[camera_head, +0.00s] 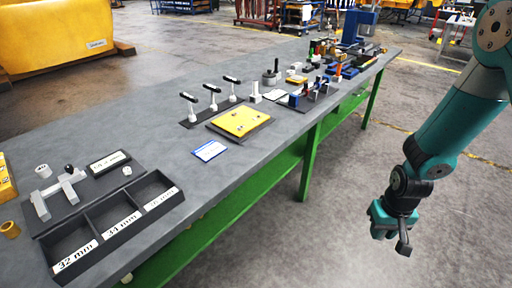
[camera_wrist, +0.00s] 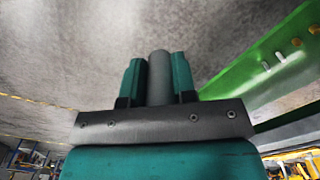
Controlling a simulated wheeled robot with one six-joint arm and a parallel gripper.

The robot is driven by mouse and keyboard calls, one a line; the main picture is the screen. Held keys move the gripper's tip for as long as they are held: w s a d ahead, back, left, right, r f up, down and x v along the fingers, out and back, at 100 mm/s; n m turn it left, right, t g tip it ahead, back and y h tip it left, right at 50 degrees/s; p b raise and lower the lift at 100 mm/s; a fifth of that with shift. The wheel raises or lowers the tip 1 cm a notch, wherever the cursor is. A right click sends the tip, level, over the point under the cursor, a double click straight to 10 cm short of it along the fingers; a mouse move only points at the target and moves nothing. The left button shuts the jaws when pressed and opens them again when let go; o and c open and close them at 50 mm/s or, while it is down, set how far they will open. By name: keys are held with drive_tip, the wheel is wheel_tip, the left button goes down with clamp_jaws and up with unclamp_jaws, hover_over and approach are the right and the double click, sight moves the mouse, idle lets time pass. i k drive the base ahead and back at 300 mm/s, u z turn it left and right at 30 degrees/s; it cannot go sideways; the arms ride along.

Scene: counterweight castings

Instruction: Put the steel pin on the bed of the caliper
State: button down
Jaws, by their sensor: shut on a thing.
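My gripper (camera_head: 388,222) hangs at the right, over the floor and clear of the bench. In the wrist view its two teal fingers (camera_wrist: 159,84) are shut on the steel pin (camera_wrist: 160,66), a plain grey cylinder that points out from between them. In the head view the pin (camera_head: 404,242) shows as a dark stub below the gripper. The caliper (camera_head: 72,189) is a light grey frame with jaws and a black knob, on a dark base plate at the bench's near left. The bed between its jaws looks empty. My gripper is far from it.
Beside the caliper are a display box (camera_head: 110,161), a pale cylinder (camera_head: 43,170), a brass ring (camera_head: 10,229) and a black tray (camera_head: 177,206) with compartments labelled in mm. A yellow plate (camera_head: 241,121) and several tools fill the far bench.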

sight(58, 206)
drive_tip(key=z, duration=1.25)
drive_tip(key=k, duration=1.1)
drive_tip(key=u, duration=1.35)
